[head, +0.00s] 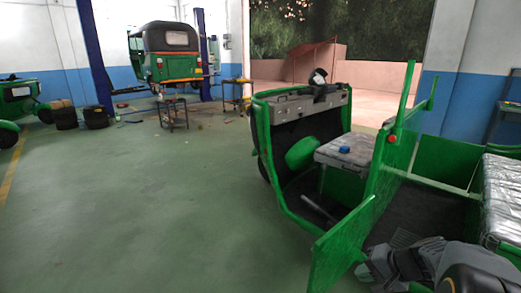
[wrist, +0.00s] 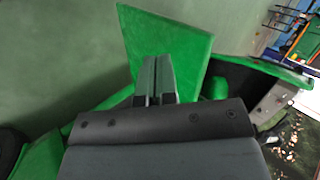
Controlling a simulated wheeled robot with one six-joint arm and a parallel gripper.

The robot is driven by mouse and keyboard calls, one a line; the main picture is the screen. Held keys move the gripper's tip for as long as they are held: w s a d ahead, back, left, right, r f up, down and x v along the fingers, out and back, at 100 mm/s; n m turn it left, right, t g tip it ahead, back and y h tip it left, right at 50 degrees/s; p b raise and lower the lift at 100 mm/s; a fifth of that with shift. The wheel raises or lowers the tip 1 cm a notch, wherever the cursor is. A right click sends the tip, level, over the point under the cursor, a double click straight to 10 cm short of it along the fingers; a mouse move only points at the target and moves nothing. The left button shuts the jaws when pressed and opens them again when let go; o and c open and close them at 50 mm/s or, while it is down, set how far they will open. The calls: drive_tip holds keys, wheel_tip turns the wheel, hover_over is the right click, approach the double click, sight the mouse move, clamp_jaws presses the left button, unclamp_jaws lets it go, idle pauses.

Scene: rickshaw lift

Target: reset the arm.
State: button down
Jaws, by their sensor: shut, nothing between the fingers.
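My gripper (wrist: 156,66) is shut and empty; its two dark fingers lie side by side in the wrist view. A flat green panel (wrist: 178,32) of the near rickshaw shows just beyond the fingertips. I cannot tell if they touch it. In the head view my arm (head: 412,262) reaches in at the bottom right, its end beside the near rickshaw's open green panel (head: 340,245).
The stripped green rickshaw (head: 385,165) fills the right side, with upright posts, a grey seat (head: 345,153) and a silver-covered seat (head: 503,195). Another rickshaw (head: 168,55) stands raised between blue lift posts. Tyres (head: 95,117) lie at left.

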drive_tip(key=s+a+r+n+h+p, duration=0.2)
drive_tip(key=a+r+p, duration=0.2)
drive_tip(key=r+p, duration=0.2)
drive_tip(key=s+a+r+n+g+h+p, duration=0.1)
drive_tip(key=s+a+r+n+h+p, duration=0.1)
drive_tip(key=r+p, duration=0.5)
drive_tip(key=s+a+r+n+g+h+p, duration=0.1)
drive_tip(key=s+a+r+n+p, duration=0.3)
drive_tip(key=r, duration=0.9)
drive_tip(key=a+h+p, duration=0.1)
drive_tip(key=a+p, duration=0.2)
drive_tip(key=shift+a, duration=0.15)
